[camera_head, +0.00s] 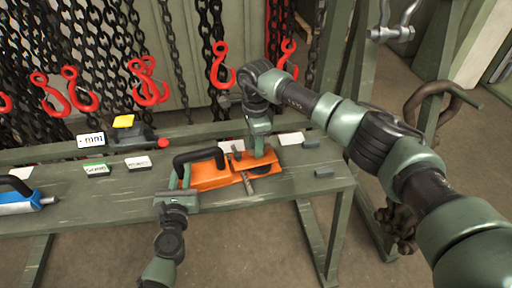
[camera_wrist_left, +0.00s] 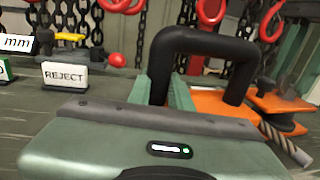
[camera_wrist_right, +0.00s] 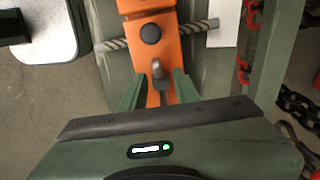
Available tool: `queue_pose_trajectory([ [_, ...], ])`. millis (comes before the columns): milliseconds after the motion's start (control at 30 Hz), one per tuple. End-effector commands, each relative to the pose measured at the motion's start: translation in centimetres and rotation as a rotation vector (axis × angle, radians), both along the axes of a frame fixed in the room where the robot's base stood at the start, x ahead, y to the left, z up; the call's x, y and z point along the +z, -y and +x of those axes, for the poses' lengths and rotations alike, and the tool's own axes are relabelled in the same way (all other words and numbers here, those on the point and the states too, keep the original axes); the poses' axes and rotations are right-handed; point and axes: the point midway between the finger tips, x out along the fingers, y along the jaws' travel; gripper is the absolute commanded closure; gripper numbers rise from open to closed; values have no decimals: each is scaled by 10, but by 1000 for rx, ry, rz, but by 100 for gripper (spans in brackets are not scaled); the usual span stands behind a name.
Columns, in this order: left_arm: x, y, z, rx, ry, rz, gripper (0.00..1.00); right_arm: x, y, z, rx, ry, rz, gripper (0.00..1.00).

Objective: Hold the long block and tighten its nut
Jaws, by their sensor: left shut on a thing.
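The long block (camera_head: 208,178) is orange, with a black handle (camera_head: 198,156) at its left end, and lies on the bench. My left gripper (camera_head: 179,180) is shut on the handle's left end; the handle arches ahead in the left wrist view (camera_wrist_left: 205,43). My right gripper (camera_head: 260,146) points down over the block's right part. In the right wrist view, its fingers stand apart on either side of a small grey metal piece (camera_wrist_right: 157,72), possibly the nut. A dark round bolt head (camera_wrist_right: 151,33) and a twisted grey rod (camera_wrist_right: 195,27) show beyond it.
Small signs stand on the bench to the left, including a REJECT sign (camera_wrist_left: 65,76). A blue tool (camera_head: 18,204) lies at the far left. Red hooks (camera_head: 150,92) on chains hang behind.

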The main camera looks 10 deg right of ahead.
Motion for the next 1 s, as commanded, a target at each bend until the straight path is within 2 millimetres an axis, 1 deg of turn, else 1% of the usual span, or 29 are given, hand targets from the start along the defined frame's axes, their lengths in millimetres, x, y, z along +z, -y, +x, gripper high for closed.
queue_pose_trajectory([
  [33,0,-1,0,2,0,0,100,10,0,1,1,4,0,69],
  [300,0,-1,0,2,0,0,100,68,1,1,0,4,0,69],
  [400,0,-1,0,2,0,0,100,85,0,0,0,2,0,69],
  [500,0,-1,0,2,0,0,100,98,0,0,-1,2,0,69],
  [700,0,-1,0,2,0,0,100,108,0,0,-1,0,1,69],
  [1000,0,-1,0,2,0,0,100,108,0,0,-1,-1,1,69],
])
